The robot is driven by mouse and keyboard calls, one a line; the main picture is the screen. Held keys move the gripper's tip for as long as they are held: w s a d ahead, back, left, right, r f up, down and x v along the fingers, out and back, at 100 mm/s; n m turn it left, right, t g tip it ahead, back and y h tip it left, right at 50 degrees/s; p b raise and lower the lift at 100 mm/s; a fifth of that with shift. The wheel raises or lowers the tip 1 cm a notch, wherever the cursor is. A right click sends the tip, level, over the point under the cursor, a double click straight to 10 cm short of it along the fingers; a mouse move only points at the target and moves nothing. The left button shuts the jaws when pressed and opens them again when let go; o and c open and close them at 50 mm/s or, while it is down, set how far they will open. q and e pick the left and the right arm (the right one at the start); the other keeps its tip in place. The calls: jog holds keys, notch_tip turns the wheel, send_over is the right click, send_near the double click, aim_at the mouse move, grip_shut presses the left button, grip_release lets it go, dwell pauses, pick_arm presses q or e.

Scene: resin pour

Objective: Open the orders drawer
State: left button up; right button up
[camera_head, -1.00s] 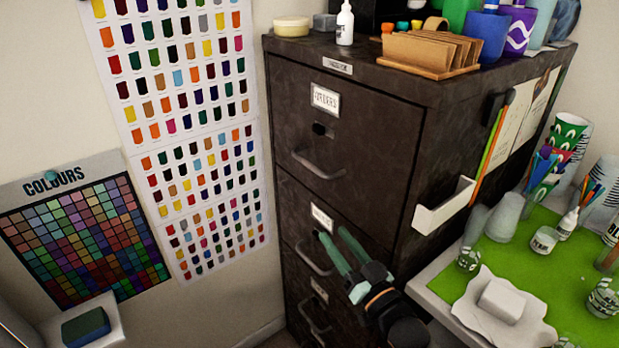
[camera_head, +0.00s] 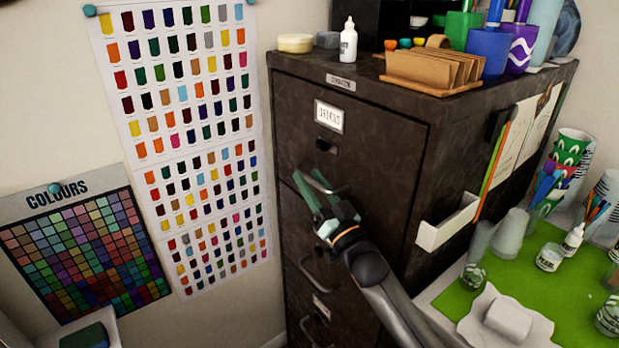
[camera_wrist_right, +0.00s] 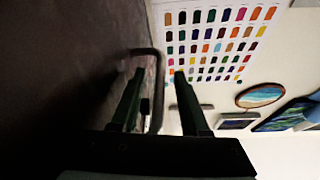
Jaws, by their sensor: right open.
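The orders drawer (camera_head: 375,160) is the top drawer of a dark metal filing cabinet, with a white label (camera_head: 329,117) on its front. It looks shut, flush with the cabinet. Its bar handle (camera_head: 340,190) is partly hidden by my right gripper (camera_head: 308,175). My right gripper is open, its green fingers at the handle. In the right wrist view, the handle (camera_wrist_right: 157,92) shows between the two spread fingers (camera_wrist_right: 159,72), and I cannot tell whether they touch it. My left gripper is not in view.
Lower drawers with handles (camera_head: 318,272) lie below. A bottle (camera_head: 348,42) and a wooden file rack (camera_head: 430,78) with cards stand on the cabinet top. A white holder (camera_head: 447,222) juts from its right side. A bench with a green mat (camera_head: 560,275) stands at right.

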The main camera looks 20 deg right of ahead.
jog(key=shift+w+a+r, duration=0.15)
jog(key=shift+w+r, duration=0.05)
jog(key=shift+w, duration=0.2)
grip_shut()
dwell(1.3)
